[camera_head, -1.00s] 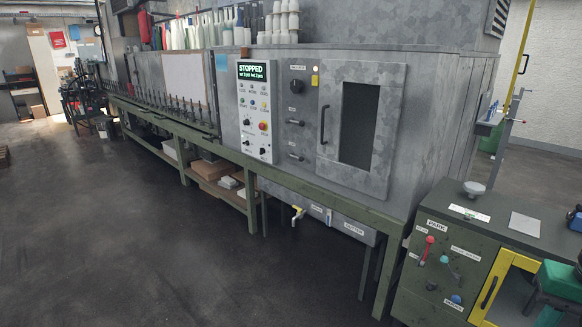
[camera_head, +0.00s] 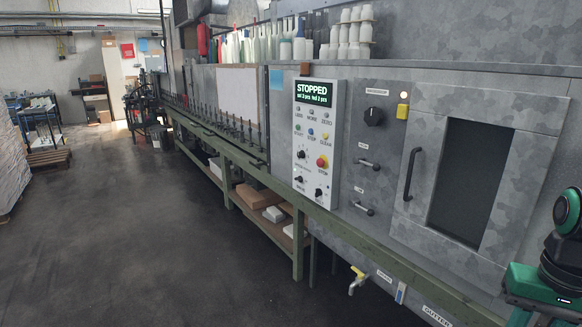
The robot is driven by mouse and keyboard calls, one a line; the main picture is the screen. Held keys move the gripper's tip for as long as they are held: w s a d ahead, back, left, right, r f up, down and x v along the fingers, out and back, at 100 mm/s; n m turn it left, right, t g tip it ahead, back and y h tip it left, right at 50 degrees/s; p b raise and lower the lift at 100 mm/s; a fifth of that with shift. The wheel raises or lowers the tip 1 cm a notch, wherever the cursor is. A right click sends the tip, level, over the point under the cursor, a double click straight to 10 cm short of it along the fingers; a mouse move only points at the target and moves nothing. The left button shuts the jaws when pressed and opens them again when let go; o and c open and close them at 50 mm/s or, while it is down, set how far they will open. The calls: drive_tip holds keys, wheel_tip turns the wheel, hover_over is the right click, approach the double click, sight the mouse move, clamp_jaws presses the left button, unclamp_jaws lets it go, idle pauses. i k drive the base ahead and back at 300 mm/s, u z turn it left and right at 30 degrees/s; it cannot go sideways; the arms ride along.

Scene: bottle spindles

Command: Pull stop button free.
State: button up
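Whether the button is pressed in or out cannot be told at this size. The panel's display (camera_head: 311,91) reads STOPPED, with a smaller line of text below. Green, blue and yellow small buttons are in a row above the red button. Teal and black parts of my arm show at the lower right edge. My gripper is not in view.
A grey machine door with a dark window (camera_head: 471,178) and a black handle (camera_head: 411,174) is right of the panel. A green rail (camera_head: 345,230) and a tap (camera_head: 357,279) are below it. Open floor (camera_head: 130,250) lies to the left.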

sight(320, 162)
drive_tip(key=i, duration=0.15)
drive_tip(key=u, duration=0.05)
drive_tip(key=k, duration=1.3)
drive_tip(key=u, duration=0.4)
drive_tip(key=i, duration=2.15)
drive_tip(key=z, duration=0.6)
